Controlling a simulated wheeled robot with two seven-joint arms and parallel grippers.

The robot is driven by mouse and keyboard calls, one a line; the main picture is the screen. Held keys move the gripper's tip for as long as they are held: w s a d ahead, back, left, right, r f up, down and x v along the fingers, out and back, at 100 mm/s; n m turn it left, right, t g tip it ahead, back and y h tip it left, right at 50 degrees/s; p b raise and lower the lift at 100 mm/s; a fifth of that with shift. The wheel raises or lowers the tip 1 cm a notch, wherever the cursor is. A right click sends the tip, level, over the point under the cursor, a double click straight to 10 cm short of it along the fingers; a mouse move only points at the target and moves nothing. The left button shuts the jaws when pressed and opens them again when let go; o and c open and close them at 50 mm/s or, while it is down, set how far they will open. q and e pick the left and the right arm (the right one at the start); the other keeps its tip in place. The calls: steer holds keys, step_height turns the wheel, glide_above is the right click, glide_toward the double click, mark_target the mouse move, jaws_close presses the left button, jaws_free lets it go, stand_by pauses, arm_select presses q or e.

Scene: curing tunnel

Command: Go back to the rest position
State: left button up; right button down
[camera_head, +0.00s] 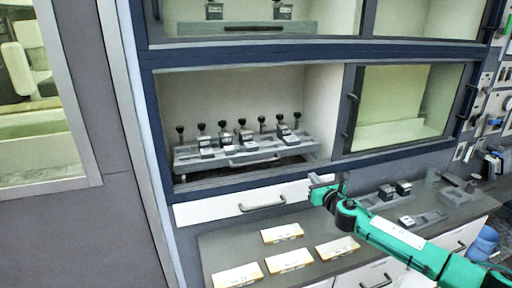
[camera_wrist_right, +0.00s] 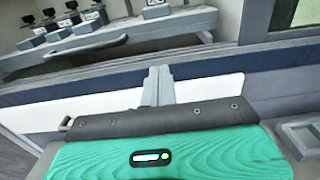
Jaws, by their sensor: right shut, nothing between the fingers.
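My right arm comes in from the lower right in the head view, green with a dark wrist. My right gripper (camera_head: 316,181) is shut and empty, in front of the white drawer front and above the counter. In the right wrist view its closed grey fingers (camera_wrist_right: 158,84) point toward the cabinet's lower ledge, below the tray (camera_wrist_right: 202,45). I cannot tell whether they touch anything. My left gripper is not in view.
A grey tray (camera_head: 184,158) with several black-knobbed devices stands in the open cabinet. Below, the counter (camera_head: 225,245) holds several labelled cards, one of them here (camera_head: 283,233), and grey holders with small dark blocks (camera_head: 403,188) beside my arm. A white drawer (camera_head: 215,211) with a handle is shut.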

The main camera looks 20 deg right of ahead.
steer(key=s+a+f+m+g, duration=0.1)
steer(key=s+a+f+m, duration=0.3)
steer(key=s+m, duration=0.1)
steer(key=s+a+f+m+g+h, duration=0.1)
steer(key=s+a+f+m+g, duration=0.1)
steer(key=s+a+f+m, duration=0.3)
steer(key=s+a+f+m+g+h, duration=0.1)
steer(key=s+a+f+m, duration=0.3)
steer(key=s+f+m, duration=0.1)
steer(key=shift+s+a+f+m+g, duration=0.1)
steer(key=shift+s+a+m+g, duration=0.2)
steer(key=shift+s+m, duration=0.5)
steer(key=s+a+f+m+g+y, duration=0.1)
steer(key=s+f+m+g, duration=0.15)
steer(key=s+m, duration=0.6)
steer(key=s+a+f+m+g, duration=0.1)
steer(key=s+a+m+g, duration=0.2)
steer(key=s, duration=1)
steer(key=s+f+m+g+y, duration=0.15)
steer(key=s+m+g, duration=0.35)
steer(key=s, duration=0.5)
step_height(320, 180, down, 32)
steer(key=s+f+m, duration=0.1)
steer(key=s+d+f+g+h, duration=0.1)
steer(key=s+d+f+g, duration=0.1)
steer(key=s+f, duration=1.6)
steer(key=shift+s+d+f, duration=0.25)
steer(key=shift+s+d, duration=0.15)
steer(key=shift+d, duration=0.25)
